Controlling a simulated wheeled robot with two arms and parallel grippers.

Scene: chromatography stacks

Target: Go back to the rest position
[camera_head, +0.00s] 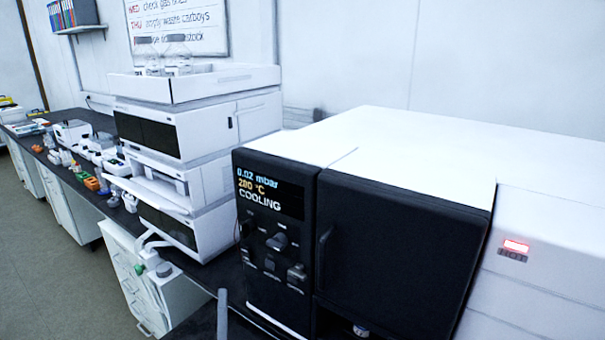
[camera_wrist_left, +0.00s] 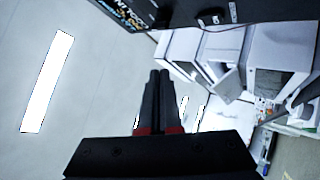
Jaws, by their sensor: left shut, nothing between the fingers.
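My left gripper (camera_wrist_left: 159,75) shows in the left wrist view, its two dark fingers side by side and closed, with nothing between them. Red bands mark the finger bases. In that view the fingers point toward a stack of white boxes and a dark panel with lettering at the top. In the head view I cannot make out the left gripper's fingers clearly; a short grey upright bar (camera_head: 222,312) stands at the bottom edge, and I cannot tell what it belongs to. My right gripper is not in view.
A large black-and-white instrument (camera_head: 400,250) fills the right; its display (camera_head: 268,190) reads 0.02 mbar, 280 °C, COOLING, and a red HOT light (camera_head: 515,246) glows. A white stacked instrument (camera_head: 205,125) stands left of it on the dark bench. Floor (camera_head: 45,270) is clear at left.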

